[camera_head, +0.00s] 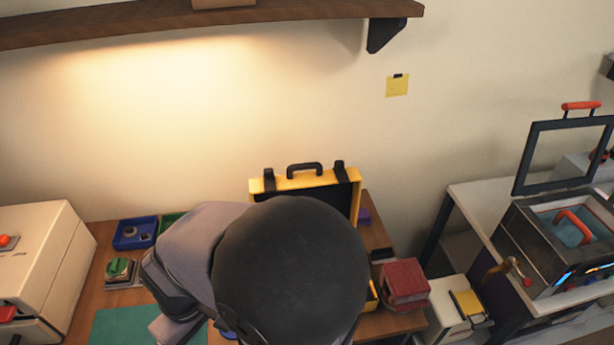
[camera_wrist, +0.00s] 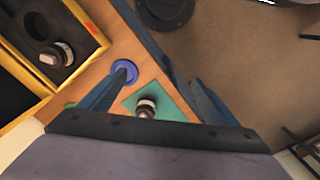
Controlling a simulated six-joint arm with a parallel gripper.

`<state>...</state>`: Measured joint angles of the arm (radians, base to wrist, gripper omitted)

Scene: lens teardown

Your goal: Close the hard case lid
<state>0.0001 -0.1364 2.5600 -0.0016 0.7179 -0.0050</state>
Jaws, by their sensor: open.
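The yellow hard case (camera_head: 356,192) stands on the wooden bench in the head view. Its lid (camera_head: 290,183) is raised, with a black handle and two black latches along its top edge. My arm hides most of the case body. In the wrist view the case's yellow rim (camera_wrist: 87,18) is at the left, around black foam with a dark round part (camera_wrist: 57,54) in it. My gripper (camera_wrist: 162,78) is open, with its two fingers apart and nothing held between them. It is right of the case in that view. The gripper is hidden in the head view.
A blue disc (camera_wrist: 124,72) and a dark lens-like part (camera_wrist: 146,107) on a green mat (camera_wrist: 175,103) lie below my fingers. A blue tray (camera_head: 135,233) is left on the bench, and a red box (camera_head: 404,282) is right of the case.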

